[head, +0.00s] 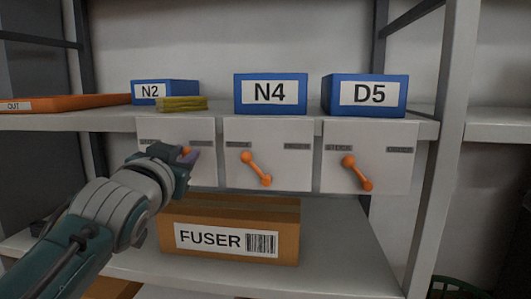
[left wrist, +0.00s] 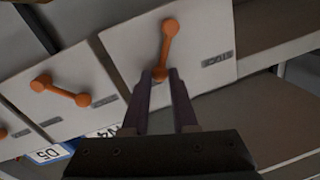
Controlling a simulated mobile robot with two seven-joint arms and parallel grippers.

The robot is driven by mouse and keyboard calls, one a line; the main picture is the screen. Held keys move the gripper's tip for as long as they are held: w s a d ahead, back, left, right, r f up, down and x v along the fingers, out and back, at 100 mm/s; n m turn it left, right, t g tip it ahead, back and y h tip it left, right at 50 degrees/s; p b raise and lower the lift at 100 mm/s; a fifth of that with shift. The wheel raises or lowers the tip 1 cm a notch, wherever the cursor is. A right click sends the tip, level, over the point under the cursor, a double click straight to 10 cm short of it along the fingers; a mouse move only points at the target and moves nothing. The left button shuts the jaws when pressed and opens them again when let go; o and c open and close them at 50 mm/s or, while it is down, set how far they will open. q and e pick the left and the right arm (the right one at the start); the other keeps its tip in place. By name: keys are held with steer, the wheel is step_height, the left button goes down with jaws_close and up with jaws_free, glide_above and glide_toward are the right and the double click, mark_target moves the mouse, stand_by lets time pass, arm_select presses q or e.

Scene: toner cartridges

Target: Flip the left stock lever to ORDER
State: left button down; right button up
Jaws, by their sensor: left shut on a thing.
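The left stock lever is an orange bar with round ends on a white plate (head: 203,163). In the head view only a bit of the lever (head: 187,151) shows, behind my left gripper (head: 188,157). In the left wrist view, which is roughly upside down, the lever (left wrist: 167,45) shows nearly whole. The two dark fingers (left wrist: 161,76) are shut on its near round end. The lever lies at a different angle from the middle lever (head: 256,169). A label (left wrist: 217,59) sits beside it on the plate; its text is hard to read. My right gripper is not in view.
The right lever (head: 357,173) is on its own plate. Blue boxes N2 (head: 150,91), N4 (head: 270,94) and D5 (head: 365,95) stand on the shelf above, with a yellow item (head: 182,104) and an orange tray (head: 65,103). A FUSER carton (head: 230,215) stands below the plates.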

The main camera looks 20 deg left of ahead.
arm_select(q)
steer(key=shift+f, duration=0.1)
steer(key=shift+d+f+m, duration=0.3)
steer(key=shift+m, duration=0.6)
steer(key=c, duration=0.7)
jaws_free()
steer(key=shift+r, duration=0.1)
